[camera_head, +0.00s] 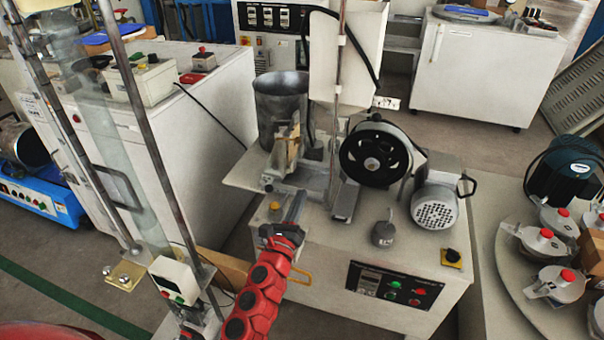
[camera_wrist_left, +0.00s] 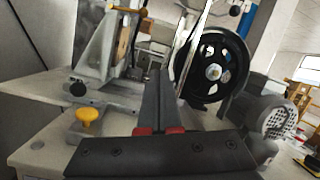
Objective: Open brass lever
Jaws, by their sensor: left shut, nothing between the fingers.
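A tan, brass-coloured upright piece, which looks like the brass lever (camera_head: 284,150), stands on the machine in front of the grey metal cylinder (camera_head: 281,98). In the left wrist view the brass lever (camera_wrist_left: 124,38) is at the upper left, against a grey bracket. My left gripper (camera_head: 298,200), on the red arm, is over the machine's near left part, below and slightly right of the lever and apart from it. In the wrist view its fingers (camera_wrist_left: 160,80) are together and empty, pointing forward. My right gripper is not in view.
A black wheel (camera_head: 373,153) and a grey motor (camera_head: 435,207) stand right of the gripper. A yellow knob (camera_wrist_left: 89,116) is left of the fingers. A glass tube with metal rods (camera_head: 112,130) rises at the left. Several lidded pots (camera_head: 555,282) stand on a round table at the right.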

